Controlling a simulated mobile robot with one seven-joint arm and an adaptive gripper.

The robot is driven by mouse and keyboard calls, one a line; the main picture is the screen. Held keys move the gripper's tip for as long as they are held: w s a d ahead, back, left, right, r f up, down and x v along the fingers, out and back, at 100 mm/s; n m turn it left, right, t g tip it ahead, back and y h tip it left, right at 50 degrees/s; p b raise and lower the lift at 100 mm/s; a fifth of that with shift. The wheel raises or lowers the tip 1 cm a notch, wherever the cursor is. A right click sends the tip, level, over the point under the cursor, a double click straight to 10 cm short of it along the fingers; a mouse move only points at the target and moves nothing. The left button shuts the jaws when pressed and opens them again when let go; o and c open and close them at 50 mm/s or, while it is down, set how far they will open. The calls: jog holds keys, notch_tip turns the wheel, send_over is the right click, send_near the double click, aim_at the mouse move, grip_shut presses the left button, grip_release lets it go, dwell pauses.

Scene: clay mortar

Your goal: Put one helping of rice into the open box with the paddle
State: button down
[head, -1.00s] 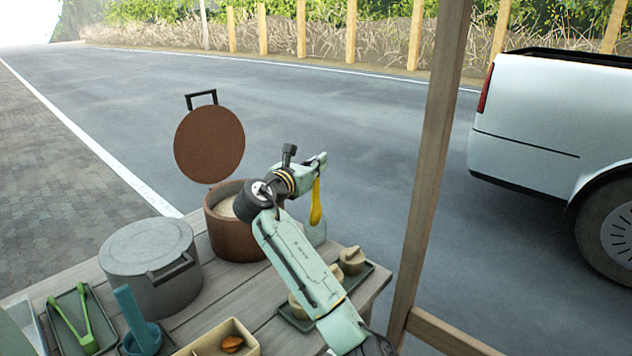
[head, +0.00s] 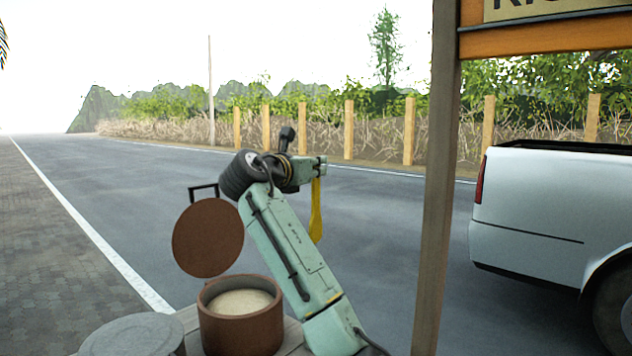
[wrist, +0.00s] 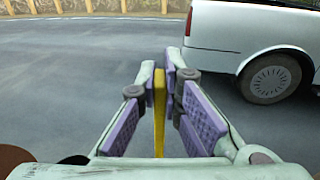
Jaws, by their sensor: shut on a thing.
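My gripper (head: 318,168) is raised high, above and to the right of the rice pot, and shut on the yellow paddle (head: 316,212). The paddle hangs down from the fingers, and its wide end is lowest. In the wrist view the paddle (wrist: 159,115) stands between the purple finger pads. The brown pot (head: 240,325) is open and holds white rice (head: 240,302). Its round brown lid (head: 208,238) stands upright behind it. I cannot make out any rice on the paddle. The open box is not in view now.
A grey lidded pot (head: 133,337) stands left of the rice pot. A wooden post (head: 437,190) rises right of my arm. A white pickup truck (head: 545,215) stands on the road beyond. The air around the paddle is clear.

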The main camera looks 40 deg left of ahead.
jog(key=shift+r+p, duration=2.65)
jog(key=shift+r, duration=0.2)
jog(key=shift+r+p, duration=0.55)
jog(key=shift+r, duration=0.8)
